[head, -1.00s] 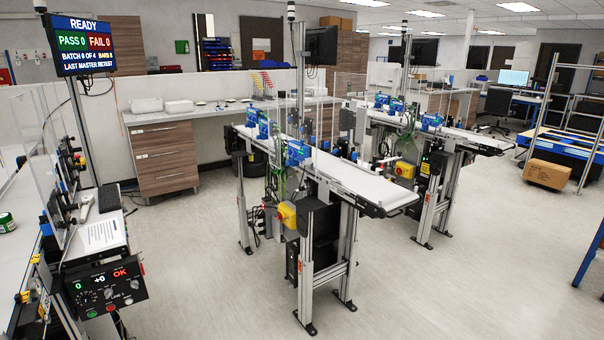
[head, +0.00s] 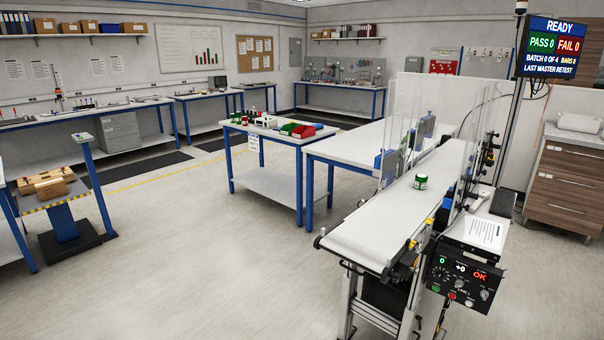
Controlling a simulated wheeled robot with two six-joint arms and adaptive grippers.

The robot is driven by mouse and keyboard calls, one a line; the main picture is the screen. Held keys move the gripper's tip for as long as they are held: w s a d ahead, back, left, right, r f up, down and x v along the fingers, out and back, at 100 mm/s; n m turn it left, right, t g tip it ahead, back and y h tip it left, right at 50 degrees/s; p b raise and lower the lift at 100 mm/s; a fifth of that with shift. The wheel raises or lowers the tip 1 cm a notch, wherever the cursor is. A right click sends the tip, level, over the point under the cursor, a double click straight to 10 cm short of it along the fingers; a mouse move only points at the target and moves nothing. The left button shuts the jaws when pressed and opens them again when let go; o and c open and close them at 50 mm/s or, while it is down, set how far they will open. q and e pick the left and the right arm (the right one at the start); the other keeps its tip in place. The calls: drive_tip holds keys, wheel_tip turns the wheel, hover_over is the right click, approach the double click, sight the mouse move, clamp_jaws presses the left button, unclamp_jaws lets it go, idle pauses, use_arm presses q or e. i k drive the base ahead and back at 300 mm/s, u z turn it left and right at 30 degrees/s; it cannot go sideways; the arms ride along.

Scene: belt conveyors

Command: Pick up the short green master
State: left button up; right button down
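A short green cylinder with a pale band (head: 420,182) stands upright on the white belt of the near conveyor (head: 372,228) in the head view. I take it to be the green master. It stands apart from the clear guard panels behind it. Neither of my grippers shows in the head view.
A control box (head: 460,277) and a status screen (head: 554,48) stand at the conveyor's right side. The floor at front left is open.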

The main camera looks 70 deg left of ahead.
sight(420, 181)
drive_tip(key=u, duration=0.8)
drive_tip(key=i, duration=0.4)
